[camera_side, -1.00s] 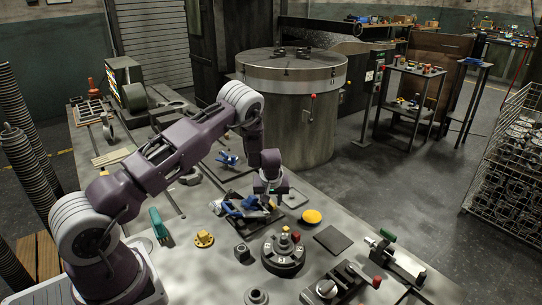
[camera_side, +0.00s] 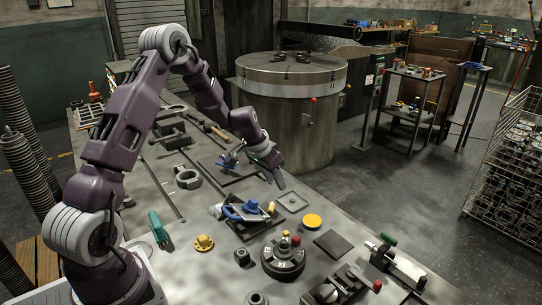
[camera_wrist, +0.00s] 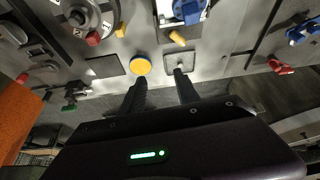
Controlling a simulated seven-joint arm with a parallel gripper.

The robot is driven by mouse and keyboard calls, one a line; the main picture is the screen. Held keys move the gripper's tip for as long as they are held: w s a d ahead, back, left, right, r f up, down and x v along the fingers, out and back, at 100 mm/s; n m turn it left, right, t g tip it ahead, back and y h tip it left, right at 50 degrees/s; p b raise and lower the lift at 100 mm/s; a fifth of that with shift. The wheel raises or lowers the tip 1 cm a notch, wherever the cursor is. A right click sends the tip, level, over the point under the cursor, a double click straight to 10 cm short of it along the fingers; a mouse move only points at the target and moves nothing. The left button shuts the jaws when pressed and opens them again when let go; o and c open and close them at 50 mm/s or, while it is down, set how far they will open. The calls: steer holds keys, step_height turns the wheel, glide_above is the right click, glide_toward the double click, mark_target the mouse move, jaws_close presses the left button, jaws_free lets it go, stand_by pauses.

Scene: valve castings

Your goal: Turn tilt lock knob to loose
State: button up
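The blue fixture (camera_side: 245,211) sits on a dark plate on the bench, with a blue raised part on top and a small yellow piece (camera_side: 271,208) at its right end. In the wrist view the blue fixture (camera_wrist: 188,10) is at the top edge, partly cut off, with the yellow piece (camera_wrist: 178,38) below it. I cannot tell which part is the tilt lock knob or read its setting. My gripper (camera_side: 280,182) is raised behind and right of the fixture, apart from it. Its two fingers (camera_wrist: 160,88) are spread and empty in the wrist view.
A yellow disc (camera_side: 312,220) and a dark square pad (camera_side: 333,243) lie right of the fixture. A round dial base (camera_side: 283,258) with red and yellow knobs stands in front. A large drum machine (camera_side: 292,110) stands behind the bench.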

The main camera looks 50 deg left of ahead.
steer(key=s+d+r+m, duration=0.2)
steer(key=s+d+r, duration=0.2)
steer(key=r, duration=0.3)
steer(key=s+d+r+m, duration=0.2)
steer(key=s+d+r, duration=0.1)
steer(key=r, duration=0.4)
steer(key=shift+s+d+r+g, duration=0.3)
steer(key=shift+s+d+g, duration=0.1)
steer(key=shift+d, duration=0.35)
steer(key=shift+c, duration=0.7)
steer(key=w+f+n, duration=0.1)
steer(key=f, duration=0.1)
steer(key=w+f+n, duration=0.1)
steer(key=w, duration=0.1)
steer(key=w+f+n, duration=0.1)
steer(key=w+f, duration=0.1)
steer(key=shift+w+a+f+h, duration=0.15)
steer(key=shift+a+f+h, duration=0.2)
steer(key=shift+a+h, duration=0.05)
steer(key=shift+c, duration=0.7)
steer(key=n+y, duration=0.3)
steer(key=n, duration=0.5)
glide_toward(271, 206)
steer(key=w+f, duration=0.1)
steer(key=shift+n+y, duration=0.3)
steer(key=x, duration=0.7)
steer(key=shift+s+f, duration=0.15)
steer(key=shift+f, duration=0.15)
steer(key=shift+g, duration=0.3)
jaws_close()
